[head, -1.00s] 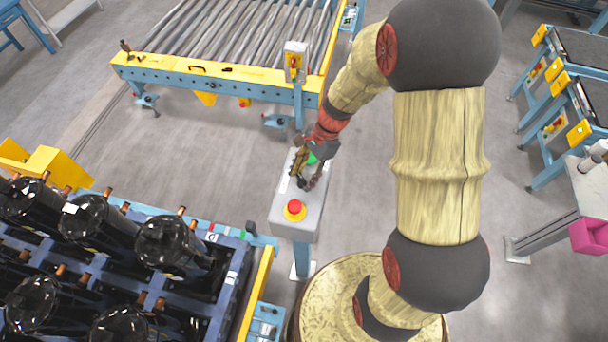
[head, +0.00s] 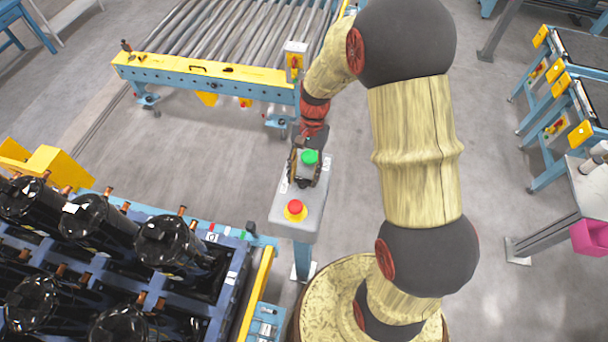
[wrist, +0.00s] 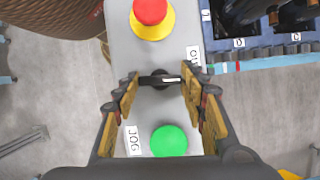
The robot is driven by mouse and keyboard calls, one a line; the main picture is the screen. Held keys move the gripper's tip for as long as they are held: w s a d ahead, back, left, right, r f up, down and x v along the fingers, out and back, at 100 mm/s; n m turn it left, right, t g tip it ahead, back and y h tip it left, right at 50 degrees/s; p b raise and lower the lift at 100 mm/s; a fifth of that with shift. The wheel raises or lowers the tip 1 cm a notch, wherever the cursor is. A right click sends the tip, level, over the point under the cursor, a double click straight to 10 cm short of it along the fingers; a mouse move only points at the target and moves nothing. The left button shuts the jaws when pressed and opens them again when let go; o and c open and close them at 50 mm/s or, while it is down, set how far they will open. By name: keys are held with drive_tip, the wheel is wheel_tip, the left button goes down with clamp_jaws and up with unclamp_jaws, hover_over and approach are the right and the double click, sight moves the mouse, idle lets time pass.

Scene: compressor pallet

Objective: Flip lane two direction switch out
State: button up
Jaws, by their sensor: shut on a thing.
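The lane control box (head: 285,210) is a grey pedestal box with a red mushroom button (head: 295,207) on a yellow collar and a green button (head: 310,157). In the wrist view the black direction switch (wrist: 160,80) sits between the red button (wrist: 150,12) and the green button (wrist: 168,141). Its white mark lies roughly crosswise, toward the right finger. A label that seems to read OUT is at upper right, and JOG at lower left. My gripper (wrist: 160,83) is shut on the switch handle, one fingertip at each end. In the head view my gripper (head: 303,176) largely hides the switch.
A roller conveyor (head: 200,75) with a yellow edge stands behind the box. A blue pallet of black compressors (head: 170,240) is at left. Blue stands (head: 560,105) are at right. Open floor lies between them.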

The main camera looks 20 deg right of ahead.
drive_tip(key=n+h, duration=0.1)
drive_tip(key=n, duration=0.1)
drive_tip(key=n+h, duration=0.1)
drive_tip(key=n, duration=0.2)
drive_tip(key=shift+w+a+n+g, duration=0.2)
drive_tip(key=shift+n+g, duration=0.1)
drive_tip(key=shift+g, duration=0.1)
drive_tip(key=shift+a+n+h+b, duration=0.1)
drive_tip(key=shift+n+h+b, duration=0.5)
drive_tip(key=shift+n, duration=1.6)
drive_tip(key=shift+h, duration=0.3)
drive_tip(key=o, duration=1.2)
drive_tip(key=shift+s, duration=0.1)
drive_tip(key=v, duration=1.2)
drive_tip(key=shift+f, duration=0.1)
